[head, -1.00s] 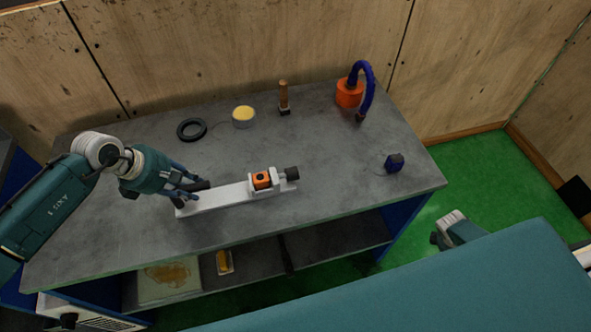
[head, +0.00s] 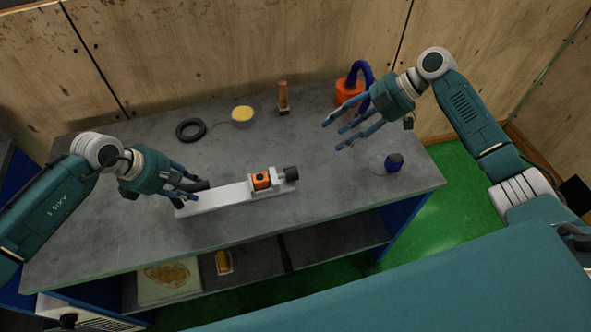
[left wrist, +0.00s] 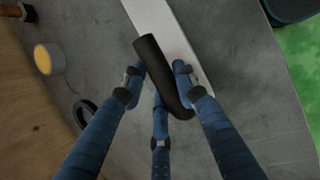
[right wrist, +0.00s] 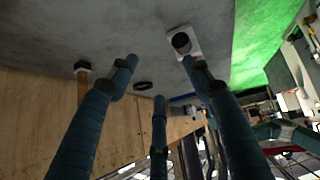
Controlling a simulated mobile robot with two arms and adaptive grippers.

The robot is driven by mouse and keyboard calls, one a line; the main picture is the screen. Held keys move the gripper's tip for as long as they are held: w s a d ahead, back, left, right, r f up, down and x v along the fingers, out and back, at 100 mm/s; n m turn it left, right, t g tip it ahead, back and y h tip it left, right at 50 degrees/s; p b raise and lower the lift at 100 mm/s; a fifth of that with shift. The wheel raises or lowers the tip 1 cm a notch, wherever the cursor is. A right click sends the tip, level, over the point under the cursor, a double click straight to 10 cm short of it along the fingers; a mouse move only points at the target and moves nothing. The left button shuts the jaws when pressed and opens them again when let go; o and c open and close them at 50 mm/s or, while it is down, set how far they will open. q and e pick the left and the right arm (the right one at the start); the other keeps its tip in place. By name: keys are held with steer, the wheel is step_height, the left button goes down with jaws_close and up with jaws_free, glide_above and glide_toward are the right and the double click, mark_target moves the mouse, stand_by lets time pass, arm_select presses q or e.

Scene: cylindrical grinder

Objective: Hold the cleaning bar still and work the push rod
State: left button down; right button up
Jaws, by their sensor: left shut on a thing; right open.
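A long white bar (head: 218,198) lies on the grey workbench, with an orange block (head: 261,181) set near its right end. A black round knob (head: 291,173) sticks out at that right end; its face also shows in the right wrist view (right wrist: 181,42). I cannot tell for sure which part is the push rod. My left gripper (head: 193,189) is shut on a black handle (left wrist: 160,70) at the bar's left end, its fingers on both sides. My right gripper (head: 338,133) is open and empty, above the bench, behind and right of the knob.
On the bench stand a black ring (head: 191,130), a yellow-topped tin (head: 243,116), a wooden-handled tool (head: 283,96), an orange pot (head: 347,91) with a blue hose, and a small dark blue item (head: 394,161).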

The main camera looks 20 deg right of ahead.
steer(key=n+g, duration=0.1)
glide_toward(296, 169)
steer(key=shift+y, duration=0.4)
steer(key=x, duration=1)
steer(key=shift+s+d+f, duration=0.1)
steer(key=shift+d+f, duration=0.05)
steer(key=shift+f, duration=0.5)
steer(key=shift+c, duration=0.5)
steer(key=shift+d, duration=0.1)
jaws_close()
